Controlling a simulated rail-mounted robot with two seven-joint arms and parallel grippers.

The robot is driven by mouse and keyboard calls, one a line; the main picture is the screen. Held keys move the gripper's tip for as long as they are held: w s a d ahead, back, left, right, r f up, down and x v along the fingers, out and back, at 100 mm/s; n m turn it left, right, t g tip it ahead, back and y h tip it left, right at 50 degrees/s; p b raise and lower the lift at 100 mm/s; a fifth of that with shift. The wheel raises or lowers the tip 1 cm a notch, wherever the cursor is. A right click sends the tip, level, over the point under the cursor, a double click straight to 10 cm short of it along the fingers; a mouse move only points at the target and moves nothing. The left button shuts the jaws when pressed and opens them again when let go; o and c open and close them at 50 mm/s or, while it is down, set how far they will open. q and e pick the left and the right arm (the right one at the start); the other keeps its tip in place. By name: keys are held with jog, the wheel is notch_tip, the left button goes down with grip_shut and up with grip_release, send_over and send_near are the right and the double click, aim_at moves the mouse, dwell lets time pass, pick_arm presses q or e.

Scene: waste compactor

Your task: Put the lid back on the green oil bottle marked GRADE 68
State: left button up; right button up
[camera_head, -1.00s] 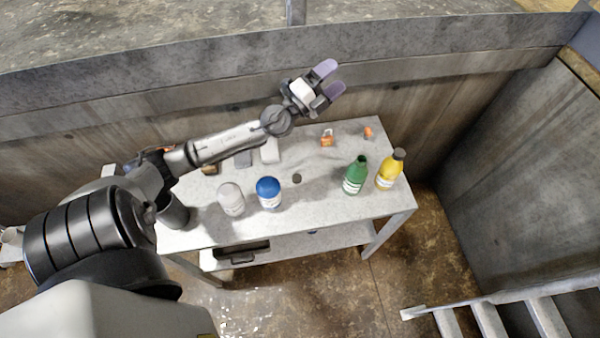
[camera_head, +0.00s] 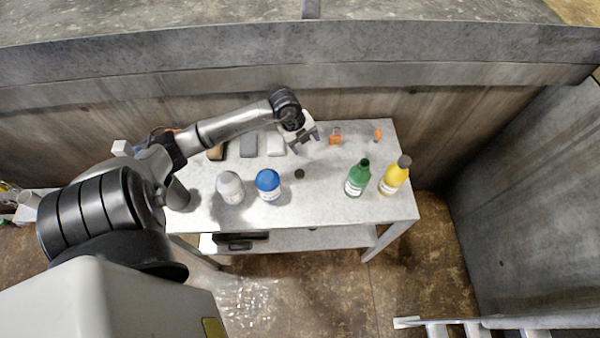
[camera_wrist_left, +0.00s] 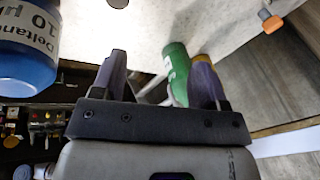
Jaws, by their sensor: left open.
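The green oil bottle (camera_head: 357,178) stands upright on the right half of the table, its neck without a cap. It also shows in the left wrist view (camera_wrist_left: 177,72), beyond the gap between the fingers. A small dark round lid (camera_head: 299,174) lies on the table between the blue jar and the green bottle. A dark disc at the top edge of the left wrist view (camera_wrist_left: 118,3) looks like this lid. My left gripper (camera_head: 306,147) is open and empty, pointing down above the table, behind the lid. My right gripper is not in view.
A yellow bottle (camera_head: 393,177) with a dark cap stands right of the green one. A blue jar (camera_head: 268,185) and a whitish jar (camera_head: 230,188) stand left of the lid. The table (camera_head: 310,205) is clear in front.

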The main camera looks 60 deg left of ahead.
pick_arm(q)
jog(key=s+n+g, duration=0.1)
jog(key=s+n, duration=0.1)
jog(key=s+n+g, duration=0.1)
jog(key=n, duration=0.1)
jog(key=shift+s+a+f+g, duration=0.25)
jog(key=shift+a+f+g, duration=0.05)
jog(key=shift+f, duration=0.05)
jog(key=shift+y, duration=0.3)
jog(key=b, duration=0.1)
send_over(299, 173)
jog(key=a, duration=0.1)
notch_tip(299, 173, down, 8)
jog(key=shift+s+f, duration=0.1)
jog(key=shift+s, duration=0.05)
jog(key=shift+f, duration=0.15)
jog(key=shift+w+d+f+b, duration=0.1)
jog(key=shift+d+f+b, duration=0.05)
jog(key=shift+f, duration=0.7)
jog(key=shift+w+d+f+b, duration=0.1)
jog(key=shift+f+b, duration=0.1)
jog(key=shift+f, duration=0.65)
jog(key=shift+d+f+b, duration=0.15)
jog(key=shift+f, duration=0.7)
